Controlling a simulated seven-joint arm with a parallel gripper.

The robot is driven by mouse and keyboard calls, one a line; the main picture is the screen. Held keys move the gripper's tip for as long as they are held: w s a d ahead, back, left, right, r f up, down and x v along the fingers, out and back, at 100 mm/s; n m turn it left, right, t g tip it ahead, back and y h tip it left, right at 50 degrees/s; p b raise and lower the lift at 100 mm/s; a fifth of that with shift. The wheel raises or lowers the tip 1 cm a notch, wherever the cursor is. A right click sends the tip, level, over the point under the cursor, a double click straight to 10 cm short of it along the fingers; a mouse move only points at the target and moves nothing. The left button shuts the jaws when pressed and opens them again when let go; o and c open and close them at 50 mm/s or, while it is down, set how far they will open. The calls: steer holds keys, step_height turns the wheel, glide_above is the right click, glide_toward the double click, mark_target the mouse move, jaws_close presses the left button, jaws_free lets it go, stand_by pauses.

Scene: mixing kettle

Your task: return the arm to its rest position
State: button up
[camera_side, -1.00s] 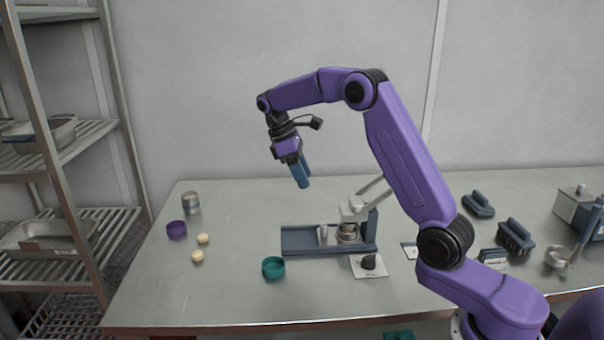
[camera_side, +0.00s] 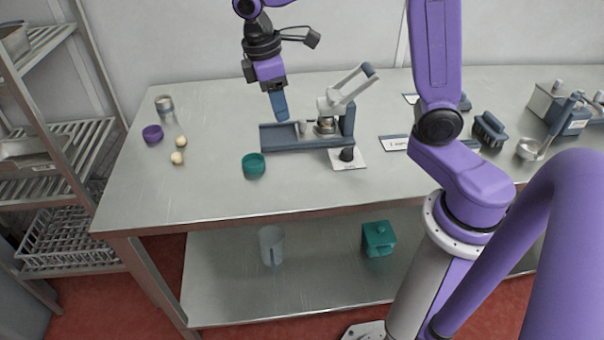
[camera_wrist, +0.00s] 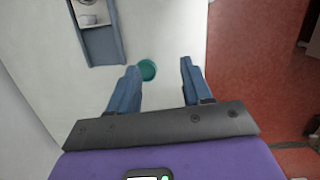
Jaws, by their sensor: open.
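My gripper (camera_side: 279,105) hangs pointing down above the left end of a blue-grey tray-like base (camera_side: 284,142) on the table. In the wrist view its two blue fingers (camera_wrist: 157,75) stand wide apart with nothing between them. A teal bowl (camera_side: 253,166) sits on the table in front of the base; in the wrist view it shows beyond the left fingertip (camera_wrist: 147,69). The base carries a small metal pot (camera_side: 325,126) and a grey-white lever device (camera_side: 338,98) with its arm raised.
A purple bowl (camera_side: 152,134), a metal can (camera_side: 165,106) and two pale balls (camera_side: 177,158) are at the table's left. A white card with a black knob (camera_side: 347,156) lies by the base. The front left tabletop is clear.

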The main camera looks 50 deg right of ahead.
steer(key=s+f+n+t+y, duration=0.1)
steer(key=s+f+n+y, duration=0.1)
steer(key=s, duration=2.1)
steer(key=shift+s+f+n, duration=0.3)
steer(key=shift+s+f, duration=0.1)
steer(key=shift+f, duration=0.45)
